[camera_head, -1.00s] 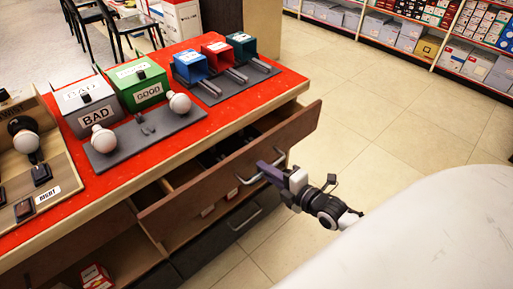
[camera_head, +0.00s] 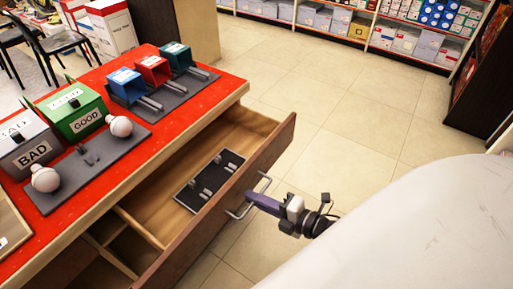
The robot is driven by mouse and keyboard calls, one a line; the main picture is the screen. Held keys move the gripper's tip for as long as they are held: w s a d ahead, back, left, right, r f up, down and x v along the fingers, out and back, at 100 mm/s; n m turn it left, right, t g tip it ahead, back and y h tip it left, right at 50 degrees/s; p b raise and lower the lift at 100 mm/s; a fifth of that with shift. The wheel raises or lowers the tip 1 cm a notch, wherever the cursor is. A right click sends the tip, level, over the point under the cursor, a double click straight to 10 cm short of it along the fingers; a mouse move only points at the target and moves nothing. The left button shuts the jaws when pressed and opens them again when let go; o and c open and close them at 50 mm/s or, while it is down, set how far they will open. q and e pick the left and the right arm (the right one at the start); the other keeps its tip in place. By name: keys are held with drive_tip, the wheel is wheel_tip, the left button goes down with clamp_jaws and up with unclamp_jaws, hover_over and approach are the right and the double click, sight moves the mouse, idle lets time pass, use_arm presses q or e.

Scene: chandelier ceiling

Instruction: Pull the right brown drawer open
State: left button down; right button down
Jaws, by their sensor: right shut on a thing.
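The right brown drawer (camera_head: 283,140) stands well out from under the red-topped counter (camera_head: 228,88). Its inside shows bare wood, dividers at the left, and a dark tray (camera_head: 208,182) with small metal fittings. A silver bar handle (camera_head: 236,214) is on the drawer's front. My right gripper (camera_head: 252,198) is shut on the handle, its purple fingers at the bar's middle. The exact contact is small in the view. My left gripper is not in view.
On the counter stand a grey BAD box (camera_head: 28,150), a green GOOD box (camera_head: 72,110), two white bulbs and blue, red and teal bins. Tiled floor (camera_head: 340,130) is free to the right. Shelves (camera_head: 400,35) line the back.

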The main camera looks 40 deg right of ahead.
drive_tip(key=c, duration=1.9)
unclamp_jaws()
drive_tip(key=shift+o, duration=0.2)
drive_tip(key=v, duration=1)
drive_tip(key=shift+s, duration=0.15)
drive_tip(key=s+a+f+m+g+h, duration=0.1)
drive_tip(key=s+a+f+m+g, duration=0.1)
drive_tip(key=a+m, duration=0.4)
drive_tip(key=s+a+f+m+g+h, duration=0.1)
drive_tip(key=a+f+m+g, duration=0.3)
drive_tip(key=m, duration=0.9)
drive_tip(key=a+f, duration=0.2)
drive_tip(key=a, duration=0.1)
drive_tip(key=shift+s+a+f+m, duration=0.2)
drive_tip(key=shift+s+f+m, duration=0.1)
drive_tip(key=shift+s+f, duration=0.1)
